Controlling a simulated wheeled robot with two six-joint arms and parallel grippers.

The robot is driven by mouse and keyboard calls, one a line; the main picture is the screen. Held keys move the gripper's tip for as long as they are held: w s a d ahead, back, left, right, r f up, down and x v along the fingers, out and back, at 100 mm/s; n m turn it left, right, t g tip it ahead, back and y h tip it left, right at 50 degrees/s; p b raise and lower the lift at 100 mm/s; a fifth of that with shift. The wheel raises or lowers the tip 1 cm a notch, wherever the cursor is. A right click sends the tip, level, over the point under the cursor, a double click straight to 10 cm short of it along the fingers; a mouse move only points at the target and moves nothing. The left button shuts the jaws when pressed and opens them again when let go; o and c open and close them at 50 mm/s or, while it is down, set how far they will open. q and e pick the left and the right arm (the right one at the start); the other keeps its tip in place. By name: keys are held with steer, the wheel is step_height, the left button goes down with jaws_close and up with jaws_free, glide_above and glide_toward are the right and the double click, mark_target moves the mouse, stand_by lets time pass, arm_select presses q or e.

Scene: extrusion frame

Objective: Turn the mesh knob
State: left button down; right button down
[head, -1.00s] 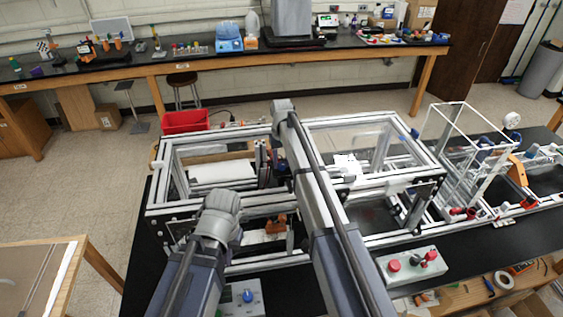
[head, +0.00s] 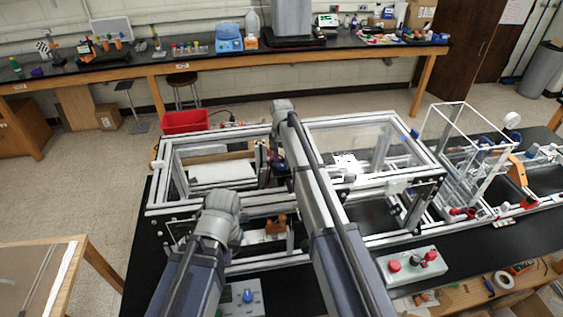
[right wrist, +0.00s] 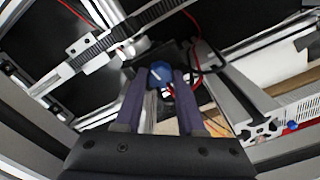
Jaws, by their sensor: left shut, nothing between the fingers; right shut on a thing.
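The mesh knob is a small blue knob (right wrist: 160,71) in the right wrist view. My right gripper (right wrist: 161,79) is shut on it, with one purple finger on each side of it. The fingers hide part of the knob. In the head view my right arm reaches over the middle of the extrusion frame (head: 205,209), and its fingers are mostly hidden. My left gripper (head: 236,236) is at the front left of the frame, shut and empty, mostly hidden behind my left wrist.
Aluminium bars and a black toothed strip (right wrist: 118,36) lie close around the knob, with red wires beside it. A grey box with red buttons (head: 412,266) and one with a blue knob (head: 248,297) stand at the front. A clear-walled frame (head: 470,160) stands at right.

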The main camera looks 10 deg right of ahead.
mark_target(281, 164)
stand_by(0.5)
steer(key=c, duration=0.5)
jaws_free()
steer(key=shift+r, duration=0.15)
step_height(281, 164, up, 8)
steer(key=p, duration=0.8)
steer(key=shift+f, duration=0.2)
steer(key=shift+f, duration=0.1)
